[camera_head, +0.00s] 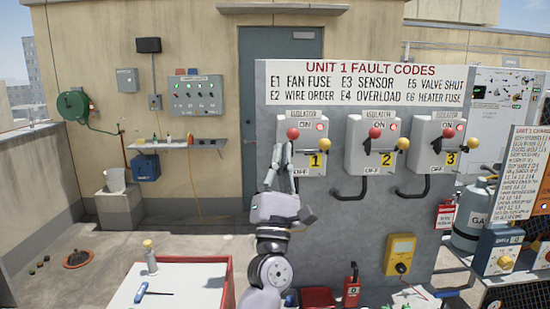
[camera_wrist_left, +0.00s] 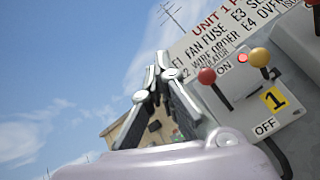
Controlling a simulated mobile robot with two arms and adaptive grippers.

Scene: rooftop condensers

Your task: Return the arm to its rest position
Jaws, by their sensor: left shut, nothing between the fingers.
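My left gripper (camera_head: 283,150) is raised in front of the grey panel, just left of isolator 1 (camera_head: 303,144), with its fingers pointing up. It is shut and empty. In the left wrist view its fingertips (camera_wrist_left: 157,68) meet against the sky, with isolator 1 (camera_wrist_left: 262,90) to their right. The isolator's red knob, yellow knob and "1" label show clear of the fingers. My right gripper is in neither view.
Isolators 2 (camera_head: 380,145) and 3 (camera_head: 440,144) stand to the right on the panel (camera_head: 345,225). A red-edged white table (camera_head: 195,285) with a blue screwdriver (camera_head: 150,293) lies below left. A yellow meter (camera_head: 400,253) hangs lower right. Open floor lies at left.

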